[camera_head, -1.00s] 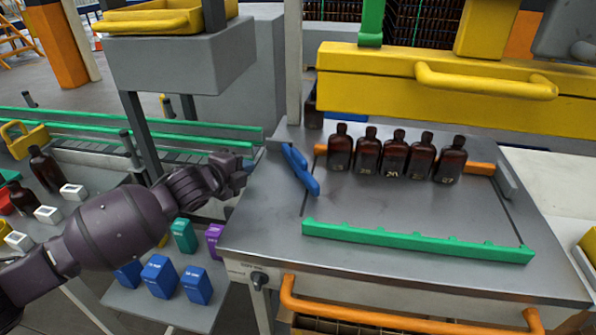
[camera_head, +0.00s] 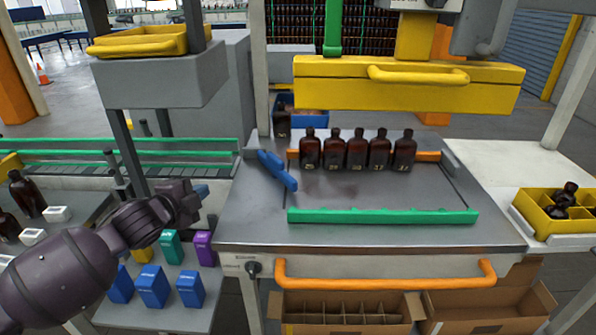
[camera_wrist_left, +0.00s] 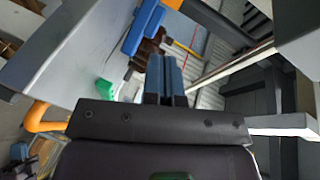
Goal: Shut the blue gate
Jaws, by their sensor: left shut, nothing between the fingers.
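The blue gate (camera_head: 277,169) is a short bar at the left end of the grey worktable, set at a slant. Its near end points toward the green rail, with a gap between them. It also shows in the left wrist view (camera_wrist_left: 143,27), beyond the fingers. My left gripper (camera_head: 203,191) is left of the table's left edge, apart from the gate. Its blue fingers (camera_wrist_left: 165,78) are shut with nothing between them. My right gripper is not in view.
Several amber bottles (camera_head: 357,150) stand in a row along the table's back. A green rail (camera_head: 382,216) runs along the front of the work area. A yellow beam with a handle (camera_head: 405,84) hangs above. The table middle (camera_head: 375,190) is clear.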

